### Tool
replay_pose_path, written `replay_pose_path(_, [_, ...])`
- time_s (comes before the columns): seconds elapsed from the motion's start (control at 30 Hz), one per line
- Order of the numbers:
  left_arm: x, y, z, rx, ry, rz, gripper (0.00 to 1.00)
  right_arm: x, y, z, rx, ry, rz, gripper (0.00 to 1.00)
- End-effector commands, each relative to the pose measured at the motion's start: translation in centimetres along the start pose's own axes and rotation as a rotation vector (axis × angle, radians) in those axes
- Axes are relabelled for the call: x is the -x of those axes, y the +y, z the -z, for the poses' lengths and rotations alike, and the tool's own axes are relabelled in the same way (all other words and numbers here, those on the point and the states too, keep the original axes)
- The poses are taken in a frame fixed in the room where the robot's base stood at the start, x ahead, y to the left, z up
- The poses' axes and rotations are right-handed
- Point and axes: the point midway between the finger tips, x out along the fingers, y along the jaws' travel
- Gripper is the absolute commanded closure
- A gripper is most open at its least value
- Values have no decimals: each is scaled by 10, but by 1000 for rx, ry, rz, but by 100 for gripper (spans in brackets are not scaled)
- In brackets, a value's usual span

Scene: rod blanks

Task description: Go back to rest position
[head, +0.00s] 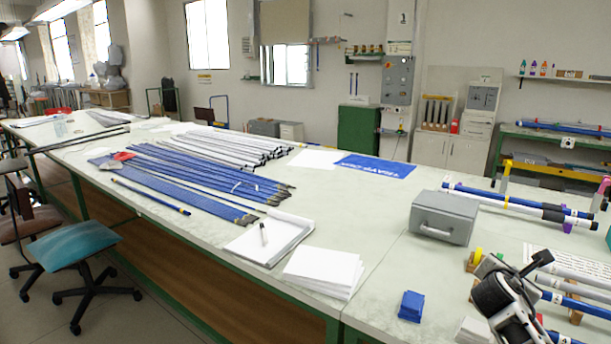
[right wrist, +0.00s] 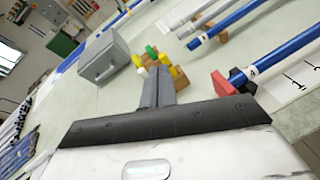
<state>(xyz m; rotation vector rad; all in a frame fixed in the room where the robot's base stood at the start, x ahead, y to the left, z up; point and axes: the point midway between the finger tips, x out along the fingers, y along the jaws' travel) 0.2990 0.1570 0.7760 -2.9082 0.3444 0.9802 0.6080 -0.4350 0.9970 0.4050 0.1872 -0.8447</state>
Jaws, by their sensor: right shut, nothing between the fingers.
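My right gripper shows in the right wrist view (right wrist: 158,74) with its two dark fingers pressed together and nothing between them. In the head view my right arm and gripper (head: 527,270) are at the lower right, above the right part of the table, near the rods there. My left gripper is not in view.
A grey metal box (head: 443,217) stands mid-right on the long table (head: 385,290). Blue rods (head: 200,175) and white rods (head: 228,146) lie at the left. Blue-and-white rods (head: 525,205) rest on supports at the right. Papers (head: 322,270) and blue pads (head: 411,305) lie in front.

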Motion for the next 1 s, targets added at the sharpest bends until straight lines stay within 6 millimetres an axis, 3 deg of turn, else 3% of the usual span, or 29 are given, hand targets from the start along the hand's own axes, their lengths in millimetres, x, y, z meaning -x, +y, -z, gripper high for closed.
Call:
replay_pose_path(0.1, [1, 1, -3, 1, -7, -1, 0, -14, -8, -31, -131, -2, 40, 100])
replay_pose_path(0.27, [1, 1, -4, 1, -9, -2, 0, -12, 17, -20, -441, 58, -82, 100])
replay_pose_path(0.47, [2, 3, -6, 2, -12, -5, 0, -4, 53, -14, -938, 199, -228, 100])
replay_pose_path(0.7, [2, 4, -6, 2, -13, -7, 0, 16, 98, -16, -1658, 507, -354, 100])
replay_pose_path(0.97, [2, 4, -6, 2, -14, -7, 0, 38, 129, -30, -2273, 881, -362, 100])
replay_pose_path(1.0, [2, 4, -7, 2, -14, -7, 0, 43, 120, -2, -2242, 883, -320, 100])
